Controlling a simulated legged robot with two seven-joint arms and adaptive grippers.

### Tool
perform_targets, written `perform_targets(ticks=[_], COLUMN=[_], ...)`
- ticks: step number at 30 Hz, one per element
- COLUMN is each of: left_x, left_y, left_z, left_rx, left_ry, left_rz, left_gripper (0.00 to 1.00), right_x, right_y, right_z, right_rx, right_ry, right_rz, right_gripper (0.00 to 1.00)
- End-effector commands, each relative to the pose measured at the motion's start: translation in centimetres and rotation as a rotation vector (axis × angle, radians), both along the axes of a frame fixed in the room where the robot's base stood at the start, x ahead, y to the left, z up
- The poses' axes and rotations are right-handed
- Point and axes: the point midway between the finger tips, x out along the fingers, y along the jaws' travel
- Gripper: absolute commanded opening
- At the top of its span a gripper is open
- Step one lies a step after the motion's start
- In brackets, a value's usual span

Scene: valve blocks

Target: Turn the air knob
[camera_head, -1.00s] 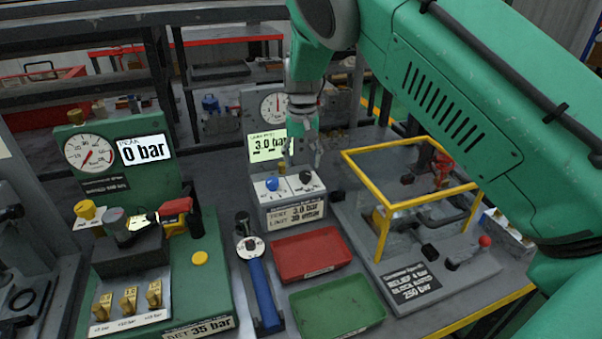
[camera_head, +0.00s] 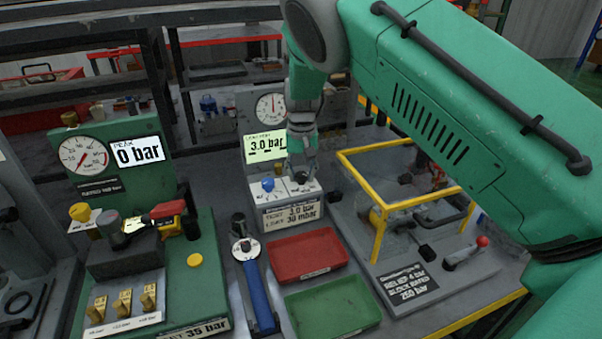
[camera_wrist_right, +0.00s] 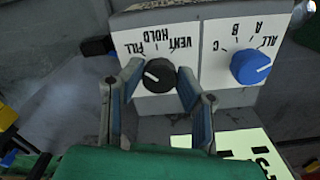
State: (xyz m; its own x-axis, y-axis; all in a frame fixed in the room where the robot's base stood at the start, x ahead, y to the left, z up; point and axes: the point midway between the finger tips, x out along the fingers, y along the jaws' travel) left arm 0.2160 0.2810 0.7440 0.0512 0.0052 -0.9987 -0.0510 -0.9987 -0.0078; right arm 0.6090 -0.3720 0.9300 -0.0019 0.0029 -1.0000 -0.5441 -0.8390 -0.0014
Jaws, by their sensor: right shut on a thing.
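The black knob (camera_wrist_right: 159,76) sits on a white panel marked FILL, HOLD and VENT, which fits the air knob. A white mark on it points to the left side in the right wrist view, the side of FILL. My right gripper (camera_wrist_right: 158,82) is shut on this knob, one finger at each side. In the head view my right gripper (camera_head: 301,172) reaches down to the control box (camera_head: 292,215) and largely hides the black knob. A blue knob (camera_wrist_right: 251,66) marked ALL, A, B, C is beside it, also visible in the head view (camera_head: 267,185). My left gripper is not in view.
A gauge and a lit 3.0 bar display (camera_head: 265,146) stand behind the box. A yellow-framed rig (camera_head: 377,235) is close on the right. Red (camera_head: 307,255) and green (camera_head: 333,305) trays lie in front. A green test stand (camera_head: 205,290) is at left.

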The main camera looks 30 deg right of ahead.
Motion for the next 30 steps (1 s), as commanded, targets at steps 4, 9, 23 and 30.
perform_targets(ticks=[4, 9, 23, 30], left_x=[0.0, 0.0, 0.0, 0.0], left_y=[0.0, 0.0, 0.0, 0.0], left_z=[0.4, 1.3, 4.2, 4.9], left_rx=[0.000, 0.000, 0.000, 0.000], left_ry=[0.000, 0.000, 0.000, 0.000], left_rz=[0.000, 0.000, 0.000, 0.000], left_gripper=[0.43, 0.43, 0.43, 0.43], right_x=[0.2, 0.3, 0.4, 0.4], right_y=[-0.1, -0.1, -0.1, -0.2], right_z=[0.1, 0.2, 0.3, 0.2], right_rx=[-0.002, -0.003, -0.002, -0.003], right_ry=[-0.005, -0.006, -0.007, -0.010], right_rz=[-0.026, -0.103, -0.477, -0.643], right_gripper=[0.00, 0.00, 0.00, 0.00])
